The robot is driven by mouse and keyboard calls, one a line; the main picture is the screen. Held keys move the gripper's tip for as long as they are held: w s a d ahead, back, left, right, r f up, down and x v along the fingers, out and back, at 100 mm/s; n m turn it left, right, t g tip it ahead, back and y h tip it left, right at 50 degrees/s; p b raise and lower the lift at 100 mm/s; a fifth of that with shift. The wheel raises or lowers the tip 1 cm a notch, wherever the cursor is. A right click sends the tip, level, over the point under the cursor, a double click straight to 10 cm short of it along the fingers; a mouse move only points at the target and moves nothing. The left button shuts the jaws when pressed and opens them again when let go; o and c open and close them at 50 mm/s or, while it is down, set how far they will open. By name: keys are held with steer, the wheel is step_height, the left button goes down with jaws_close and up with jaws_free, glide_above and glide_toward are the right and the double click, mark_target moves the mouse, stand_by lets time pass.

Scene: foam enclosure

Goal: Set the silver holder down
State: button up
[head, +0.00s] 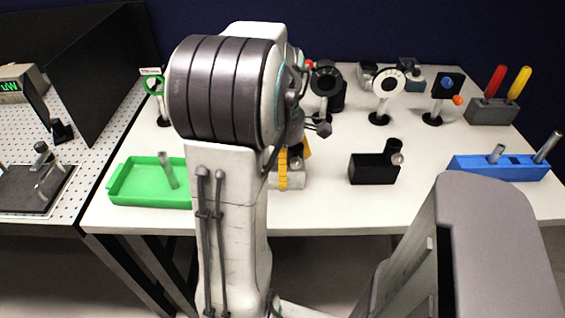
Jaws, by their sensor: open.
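A silver cylindrical holder (167,169) stands slightly tilted in the green tray (118,192) at the table's left front. More silver cylinders stick out of the blue rack (505,171) at the right; I cannot tell which silver piece is the task's holder. My gripper (318,127) is mostly hidden behind my arm, over the middle of the table, right of the tray. Its jaws are open, and I see no silver holder between them.
A yellow-and-grey item (290,172) is partly hidden beside my arm. A black block (373,169) stands front centre. Round-faced mounts (388,84) and a screwdriver stand (491,112) are behind. A perforated board (80,135) with a black panel (100,70) lies left. Clear tabletop surrounds the black block.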

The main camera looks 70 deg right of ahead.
step_height(320, 180, up, 12)
steer(key=p, duration=0.2)
steer(key=shift+r+p, duration=0.15)
steer(key=shift+p, duration=0.25)
steer(key=w+a+f+m+t+h, duration=0.1)
steer(key=w+a+f, duration=0.1)
steer(key=w+a, duration=1.35)
steer(key=s+a+f+m+t, duration=0.1)
steer(key=a+f, duration=0.1)
steer(key=a, duration=0.7)
steer(key=s+a+f+m+t+y, duration=0.1)
steer(key=a+f, duration=0.2)
steer(key=a, duration=0.6)
steer(key=shift+f+m, duration=0.25)
steer(key=shift+m, duration=0.05)
steer(key=shift+s, duration=0.1)
